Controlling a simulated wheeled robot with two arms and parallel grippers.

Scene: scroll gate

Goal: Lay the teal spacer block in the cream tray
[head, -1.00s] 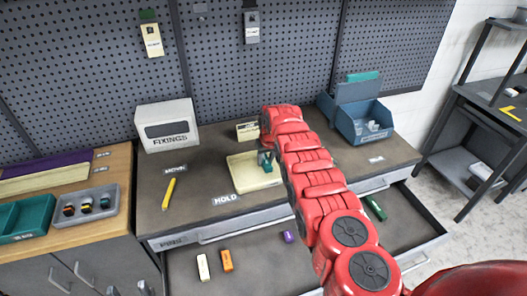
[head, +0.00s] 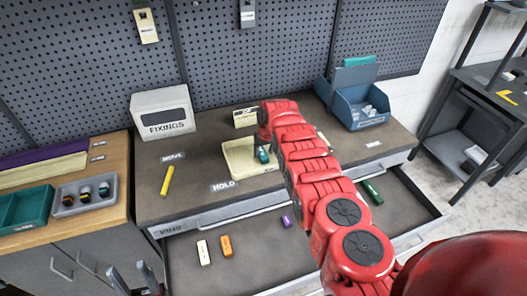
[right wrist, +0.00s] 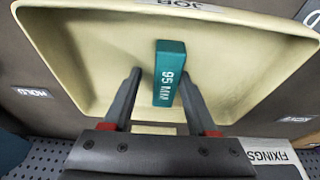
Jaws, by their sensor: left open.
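The teal spacer block (right wrist: 170,75), marked 95 MM, is inside the cream tray (right wrist: 75,60) in the right wrist view. It also shows small in the head view (head: 262,155), within the tray (head: 236,158) on the grey worktop. My right gripper (right wrist: 160,80) is open, its fingers on either side of the block's near part. A gap shows at the left finger; the right finger looks very close to the block, and I cannot tell whether it touches. In the head view my red right arm hides much of that gripper. My left gripper (head: 133,277) is open and empty at the bottom left.
A FIXINGS box (head: 163,112) and a blue bin (head: 357,105) stand at the back of the worktop. A yellow marker (head: 167,181) lies left of the tray. The open drawer (head: 250,262) below holds several small coloured blocks. A grey holder (head: 86,194) sits on the wooden bench.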

